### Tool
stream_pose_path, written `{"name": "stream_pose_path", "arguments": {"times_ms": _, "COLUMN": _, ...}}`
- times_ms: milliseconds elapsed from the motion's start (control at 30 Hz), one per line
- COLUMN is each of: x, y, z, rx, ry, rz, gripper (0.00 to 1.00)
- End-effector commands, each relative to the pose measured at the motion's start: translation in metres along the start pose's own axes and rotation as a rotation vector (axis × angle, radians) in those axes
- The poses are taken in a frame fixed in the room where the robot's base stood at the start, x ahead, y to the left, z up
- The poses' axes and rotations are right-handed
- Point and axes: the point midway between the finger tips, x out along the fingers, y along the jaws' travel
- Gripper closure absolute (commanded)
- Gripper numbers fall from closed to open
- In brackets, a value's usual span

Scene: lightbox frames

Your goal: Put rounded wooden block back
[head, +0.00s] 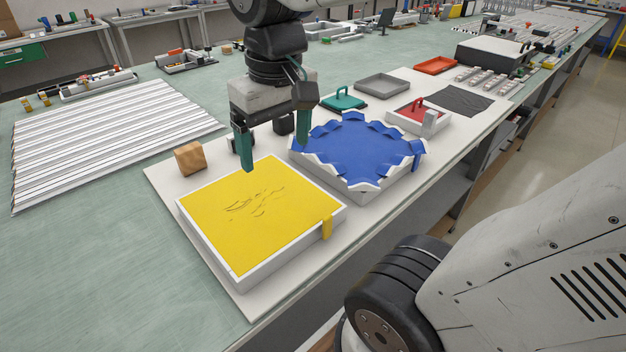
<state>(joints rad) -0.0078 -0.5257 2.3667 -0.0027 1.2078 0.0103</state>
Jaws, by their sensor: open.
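The rounded wooden block (190,158) is light brown and sits upright on the white board (165,184), near its left edge, behind the yellow-topped box. My gripper (275,155) is open with its two green fingers wide apart. It hangs to the right of the block, above the area between the yellow-topped box and the blue-covered box. Nothing shows between the fingers.
The yellow-topped box (262,213), with a yellow tab, stands in front. The blue-covered box (362,155) with a wavy rim is behind right. Dark pieces (284,124) stand near the fingers.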

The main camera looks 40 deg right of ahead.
Motion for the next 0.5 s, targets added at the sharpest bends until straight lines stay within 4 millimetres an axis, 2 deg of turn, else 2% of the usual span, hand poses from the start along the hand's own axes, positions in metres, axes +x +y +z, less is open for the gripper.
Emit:
{"name": "stream_pose_path", "arguments": {"times_ms": 33, "x": 0.004, "y": 0.001, "z": 0.023, "rx": 0.001, "ry": 0.011, "rz": 0.000, "gripper": 0.15}}
{"name": "stream_pose_path", "arguments": {"times_ms": 100, "x": 0.011, "y": 0.002, "z": 0.046, "rx": 0.001, "ry": 0.016, "rz": 0.001, "gripper": 0.15}}
{"name": "stream_pose_path", "arguments": {"times_ms": 200, "x": 0.020, "y": 0.002, "z": 0.068, "rx": 0.001, "ry": 0.021, "rz": 0.001, "gripper": 0.15}}
{"name": "stream_pose_path", "arguments": {"times_ms": 333, "x": 0.026, "y": 0.003, "z": 0.082, "rx": 0.000, "ry": 0.022, "rz": 0.002, "gripper": 0.15}}
{"name": "stream_pose_path", "arguments": {"times_ms": 500, "x": 0.027, "y": 0.003, "z": 0.083, "rx": 0.000, "ry": 0.021, "rz": 0.002, "gripper": 0.15}}
